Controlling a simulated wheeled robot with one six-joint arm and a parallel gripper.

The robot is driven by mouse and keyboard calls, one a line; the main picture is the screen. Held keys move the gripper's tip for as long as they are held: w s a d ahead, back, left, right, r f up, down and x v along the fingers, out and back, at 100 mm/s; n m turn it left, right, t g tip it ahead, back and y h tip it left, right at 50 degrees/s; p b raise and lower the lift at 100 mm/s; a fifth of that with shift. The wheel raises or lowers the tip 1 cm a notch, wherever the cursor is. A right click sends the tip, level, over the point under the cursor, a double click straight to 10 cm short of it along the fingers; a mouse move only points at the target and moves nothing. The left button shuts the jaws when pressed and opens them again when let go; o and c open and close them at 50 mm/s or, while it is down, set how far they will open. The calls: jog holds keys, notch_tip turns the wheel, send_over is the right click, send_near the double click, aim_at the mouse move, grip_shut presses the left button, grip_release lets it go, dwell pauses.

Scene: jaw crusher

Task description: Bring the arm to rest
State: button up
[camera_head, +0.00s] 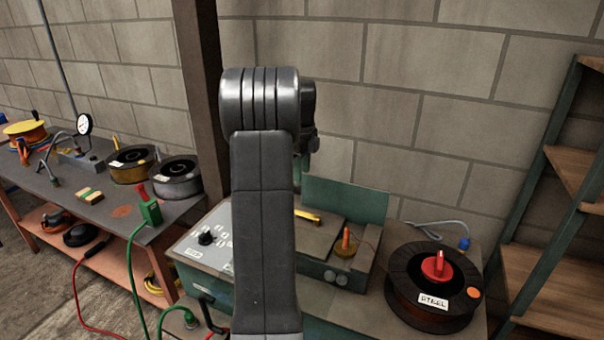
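My arm (265,220) stands upright in the middle of the view, its rounded metal elbow (259,99) at the top. Behind it, a dark wrist part shows to the right of the elbow. A small part of my gripper (303,163) seems to hang below that, above the bench machine. The fingers are mostly hidden behind the arm, so I cannot tell if they are open or shut, or if they hold anything.
A machine (325,240) with a raised green lid (345,200) stands close behind the arm. A black spool labelled STEEL (405,300) is at right, near a shelf rack (545,210). The left bench (55,180) holds spools and a gauge (84,124). Red and green cables hang in front.

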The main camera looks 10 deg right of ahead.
notch_tip(320, 180, down, 14)
jog(key=shift+p, duration=0.4)
dwell(0.4)
notch_tip(320, 180, up, 14)
notch_tip(320, 180, down, 14)
jog(key=shift+r, duration=0.25)
jog(key=shift+s+a+f, duration=0.1)
jog(key=shift+f, duration=0.2)
jog(key=shift+s+a+n, duration=0.1)
jog(key=shift+s+n, duration=0.1)
jog(key=shift+n, duration=0.4)
jog(key=shift+s+a+n, duration=0.1)
jog(key=shift+s+n, duration=0.05)
jog(key=shift+n, duration=0.45)
jog(key=shift+s+d+r, duration=0.1)
jog(key=shift+s, duration=0.05)
